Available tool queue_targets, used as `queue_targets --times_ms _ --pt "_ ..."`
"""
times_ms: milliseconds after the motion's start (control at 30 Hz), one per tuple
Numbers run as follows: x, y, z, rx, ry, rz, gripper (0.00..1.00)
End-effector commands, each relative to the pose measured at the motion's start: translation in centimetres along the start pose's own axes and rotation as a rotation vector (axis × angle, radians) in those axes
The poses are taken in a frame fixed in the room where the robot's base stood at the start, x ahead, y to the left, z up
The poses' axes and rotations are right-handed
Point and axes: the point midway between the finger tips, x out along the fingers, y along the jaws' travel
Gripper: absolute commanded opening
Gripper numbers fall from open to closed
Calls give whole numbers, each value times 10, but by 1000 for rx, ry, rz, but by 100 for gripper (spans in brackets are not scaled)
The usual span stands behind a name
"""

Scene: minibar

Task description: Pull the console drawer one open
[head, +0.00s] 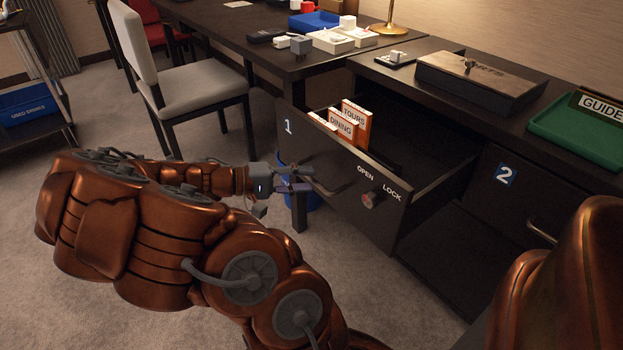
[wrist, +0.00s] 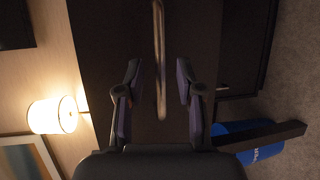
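Console drawer one (head: 350,208), dark with a "1" label, is pulled well out from the console in the head view. Its inside shows, with orange and white cards marked "TOURS" and "DINING" standing in it. My gripper (head: 303,181) is in front of the drawer's face at the handle. In the wrist view, the long metal handle (wrist: 160,62) runs between the two fingers of my gripper (wrist: 158,100). The fingers are apart, with a visible gap on each side of the handle. A knob (head: 372,198) marked "OPEN" and "LOCK" is on the drawer front.
Drawer two (head: 508,205) beside it is closed. A wooden box (head: 480,78) and a green tray (head: 575,132) stand on the console top. A white chair (head: 195,90) and a desk are behind my arm. A blue bin (wrist: 250,138) is near the drawer. Carpet in front is clear.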

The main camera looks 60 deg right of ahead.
Motion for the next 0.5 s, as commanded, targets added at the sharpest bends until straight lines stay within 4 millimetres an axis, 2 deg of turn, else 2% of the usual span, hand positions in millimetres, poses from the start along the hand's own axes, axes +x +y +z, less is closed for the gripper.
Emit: queue_targets --times_ms 300,500 --pt "-62 -1 -1 0 5 -2 37" --pt "-86 -1 -1 0 2 -3 37"
